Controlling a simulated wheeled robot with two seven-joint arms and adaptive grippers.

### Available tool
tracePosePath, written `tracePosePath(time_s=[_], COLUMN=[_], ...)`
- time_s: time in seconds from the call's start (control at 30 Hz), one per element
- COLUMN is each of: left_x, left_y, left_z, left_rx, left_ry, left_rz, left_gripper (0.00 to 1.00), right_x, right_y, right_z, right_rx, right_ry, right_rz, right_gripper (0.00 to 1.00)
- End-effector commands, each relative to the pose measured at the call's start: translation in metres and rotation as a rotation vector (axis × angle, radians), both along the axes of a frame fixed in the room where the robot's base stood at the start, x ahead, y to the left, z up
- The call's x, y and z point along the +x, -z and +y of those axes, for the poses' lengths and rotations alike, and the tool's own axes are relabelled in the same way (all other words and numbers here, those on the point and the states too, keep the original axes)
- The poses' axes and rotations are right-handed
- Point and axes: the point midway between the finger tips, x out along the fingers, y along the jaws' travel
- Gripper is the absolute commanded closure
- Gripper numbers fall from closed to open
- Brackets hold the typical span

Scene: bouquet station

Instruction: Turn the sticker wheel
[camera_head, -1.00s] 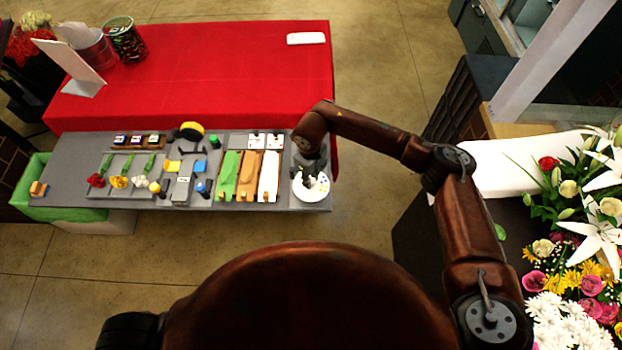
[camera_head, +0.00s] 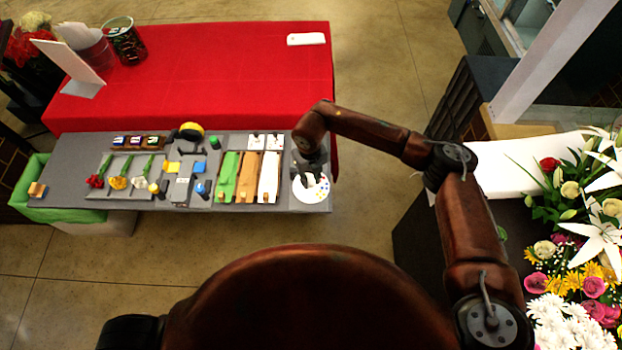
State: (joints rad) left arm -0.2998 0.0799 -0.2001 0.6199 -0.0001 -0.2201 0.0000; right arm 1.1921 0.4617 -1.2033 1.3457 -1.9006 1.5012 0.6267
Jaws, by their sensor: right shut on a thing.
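The sticker wheel (camera_head: 312,195) is a white disc with small coloured dots, at the right end of the grey work table. My right gripper (camera_head: 308,180) reaches down over the wheel from above and is shut on it, near its middle. The arm and gripper hide the wheel's upper part, so the exact contact is hard to see. My left gripper is not in view.
Left of the wheel are white, tan and green strips (camera_head: 226,177), then small tools and flowers. Two white switch-like pieces (camera_head: 264,141) sit behind the strips. A red-covered table (camera_head: 220,75) adjoins behind. A green-lined bin (camera_head: 60,212) stands at the left end.

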Motion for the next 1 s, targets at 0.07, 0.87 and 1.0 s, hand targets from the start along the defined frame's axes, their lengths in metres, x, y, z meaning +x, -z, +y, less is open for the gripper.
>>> tracePosePath(time_s=[0.07,0.87,1.0], left_x=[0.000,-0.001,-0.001], left_y=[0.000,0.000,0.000], left_z=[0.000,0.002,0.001], left_rx=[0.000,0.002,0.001], left_ry=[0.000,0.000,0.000], left_rz=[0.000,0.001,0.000], left_gripper=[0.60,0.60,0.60], right_x=[0.001,0.002,0.001], right_y=[-0.002,-0.018,-0.045], right_z=[0.000,0.000,0.001], right_rx=[0.001,0.000,0.000], right_ry=[0.003,0.001,-0.001], right_rz=[-0.003,-0.004,-0.004], right_gripper=[1.00,0.71,0.71])
